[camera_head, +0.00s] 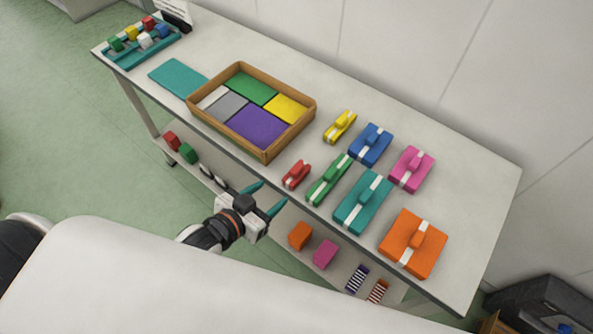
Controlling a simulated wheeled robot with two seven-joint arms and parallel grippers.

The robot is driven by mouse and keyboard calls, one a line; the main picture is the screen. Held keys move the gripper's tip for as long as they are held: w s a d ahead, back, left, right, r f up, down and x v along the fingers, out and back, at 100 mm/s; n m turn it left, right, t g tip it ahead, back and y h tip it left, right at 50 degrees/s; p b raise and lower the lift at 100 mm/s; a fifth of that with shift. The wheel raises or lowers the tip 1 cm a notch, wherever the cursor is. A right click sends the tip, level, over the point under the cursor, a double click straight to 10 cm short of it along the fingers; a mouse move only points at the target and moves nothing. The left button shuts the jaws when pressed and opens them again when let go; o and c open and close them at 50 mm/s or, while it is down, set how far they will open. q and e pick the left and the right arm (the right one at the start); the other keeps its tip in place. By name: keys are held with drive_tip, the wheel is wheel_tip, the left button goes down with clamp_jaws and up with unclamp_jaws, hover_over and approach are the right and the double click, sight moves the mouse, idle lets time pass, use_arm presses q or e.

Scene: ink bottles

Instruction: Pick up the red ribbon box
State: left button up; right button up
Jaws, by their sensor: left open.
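The red ribbon box (296,174) is a small red box with a white band and a raised red top piece. It lies on the white table near its front edge, left of the green ribbon box (330,179). My left gripper (268,194) has teal fingertips spread apart, with nothing between them. It is in front of the table's front edge, to the lower left of the red box and apart from it. My right gripper does not show.
A wooden tray (193,110) with coloured compartments stands left of the red box. Yellow (340,126), blue (370,145), pink (411,169), teal (362,202) and orange (413,244) ribbon boxes lie to the right. A lower shelf holds small blocks, including an orange one (300,235).

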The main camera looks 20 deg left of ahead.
sight(300, 169)
use_arm(q)
drive_tip(key=w+d, duration=0.1)
drive_tip(key=w, duration=0.3)
drive_tip(key=w+d, duration=0.1)
drive_tip(key=w, duration=0.1)
drive_tip(key=shift+d+f+p, duration=0.3)
drive_tip(key=shift+p, duration=0.05)
drive_tip(key=x, duration=0.5)
drive_tip(key=shift+w+d+p, duration=0.15)
drive_tip(key=shift+w+p, duration=0.1)
drive_tip(key=shift+p, duration=0.15)
drive_tip(key=shift+s, duration=0.1)
drive_tip(key=shift+c, duration=0.2)
drive_tip(key=c, duration=1)
